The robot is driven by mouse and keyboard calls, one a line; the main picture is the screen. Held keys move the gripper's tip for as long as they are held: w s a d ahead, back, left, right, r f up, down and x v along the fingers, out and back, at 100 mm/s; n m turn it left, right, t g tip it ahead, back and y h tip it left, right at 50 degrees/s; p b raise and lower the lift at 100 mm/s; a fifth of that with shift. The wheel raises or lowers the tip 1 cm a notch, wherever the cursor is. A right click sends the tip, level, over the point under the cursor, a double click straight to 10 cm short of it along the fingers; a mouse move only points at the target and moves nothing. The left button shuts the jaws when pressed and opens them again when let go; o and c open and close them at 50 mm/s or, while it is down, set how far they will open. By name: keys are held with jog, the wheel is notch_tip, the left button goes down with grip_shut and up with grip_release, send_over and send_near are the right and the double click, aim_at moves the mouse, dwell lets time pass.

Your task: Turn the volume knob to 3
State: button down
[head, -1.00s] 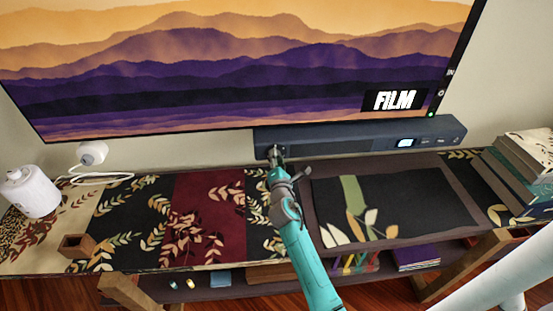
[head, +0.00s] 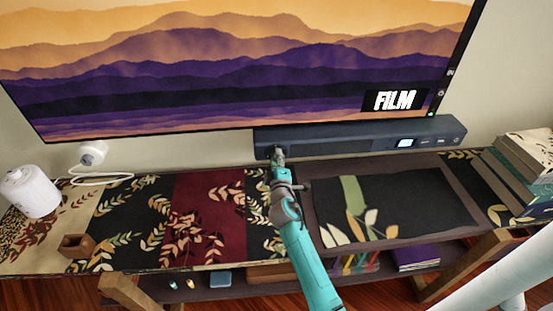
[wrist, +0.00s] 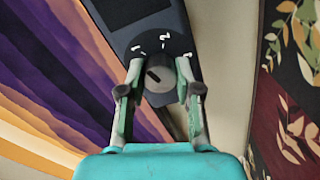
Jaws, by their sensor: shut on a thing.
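The round grey volume knob (wrist: 160,83) sits on the end of the dark soundbar (head: 350,139) in the wrist view. A dark pointer line on the knob leans up and left in that view. My gripper (wrist: 158,70) is shut on the knob, with one finger on each side of it. In the head view my gripper (head: 278,153) reaches the soundbar's left end and hides the knob.
A large television (head: 220,70) showing "FILM" hangs just above the soundbar. A white canister (head: 29,192) and small wooden box (head: 77,246) stand on the left of the shelf. Books (head: 525,170) are stacked at the right. The shelf top before the soundbar is mostly clear.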

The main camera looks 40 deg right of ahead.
jog(key=m, duration=2.1)
jog(key=shift+f, duration=0.1)
jog(key=shift+m, duration=0.5)
jog(key=c, duration=0.8)
grip_release()
jog(key=shift+s, duration=0.1)
jog(key=v, duration=1.2)
